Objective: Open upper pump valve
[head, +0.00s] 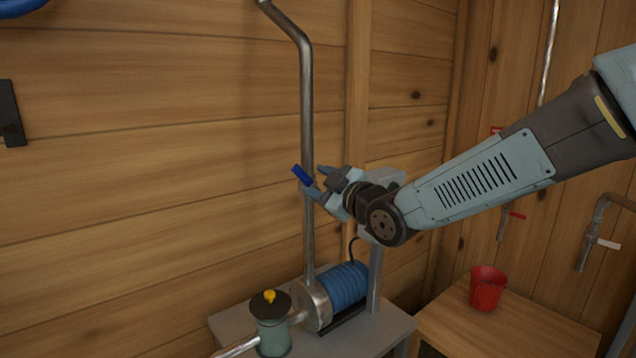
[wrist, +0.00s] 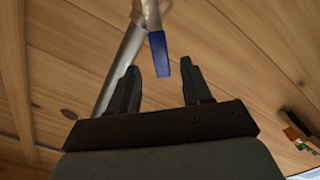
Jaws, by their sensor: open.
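The upper pump valve has a blue lever handle (head: 302,175) on the vertical metal pipe (head: 307,120) that rises from the pump. In the head view the handle slants from upper left to lower right. My gripper (head: 314,182) is open at the handle, just right of the pipe. In the wrist view the blue handle (wrist: 159,54) hangs between and slightly beyond the two fingertips of my gripper (wrist: 160,82), with a gap on each side. The fingers do not visibly touch it. The valve body is only partly seen at the top of that view.
The blue pump (head: 345,286) stands on a grey stand (head: 385,325) with a filter with a yellow knob (head: 270,296) at its left. A red bucket (head: 487,288) sits on a wooden table (head: 530,325) at right. Pipes with red (head: 517,215) and white handles (head: 608,244) are on the right wall.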

